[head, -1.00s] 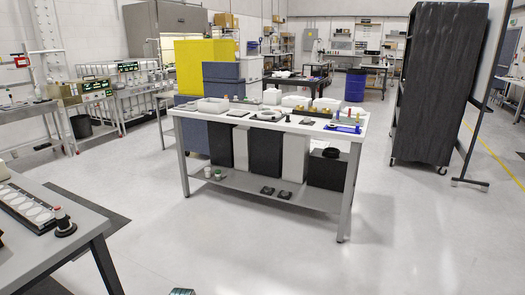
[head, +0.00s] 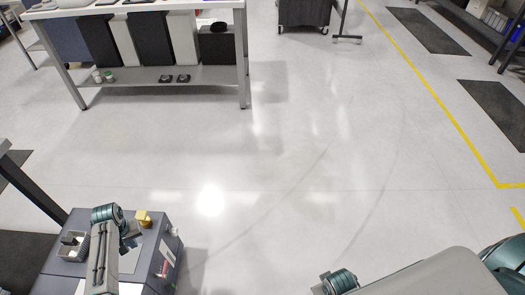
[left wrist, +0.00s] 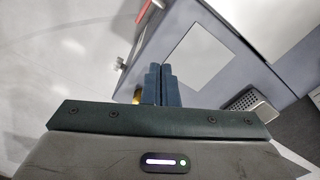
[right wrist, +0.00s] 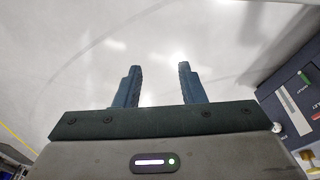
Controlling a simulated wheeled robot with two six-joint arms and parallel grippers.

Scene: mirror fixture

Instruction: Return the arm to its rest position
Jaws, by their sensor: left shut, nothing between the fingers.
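My left gripper (left wrist: 160,70) shows in the left wrist view with its two dark fingers together and nothing between them. In the head view my left arm comes in at the lower left, and I cannot make out its fingertips there. My right gripper (right wrist: 160,70) shows in the right wrist view with its fingers apart, empty, above the pale floor. In the head view only links of my right arm show at the lower right, and its fingers are out of sight.
A grey worktable (head: 165,75) with a lower shelf stands at the far left. A dark wheeled cabinet (head: 303,14) is at the top. A yellow line (head: 440,105) and dark mats (head: 430,30) lie on the right. The middle floor (head: 290,150) is clear.

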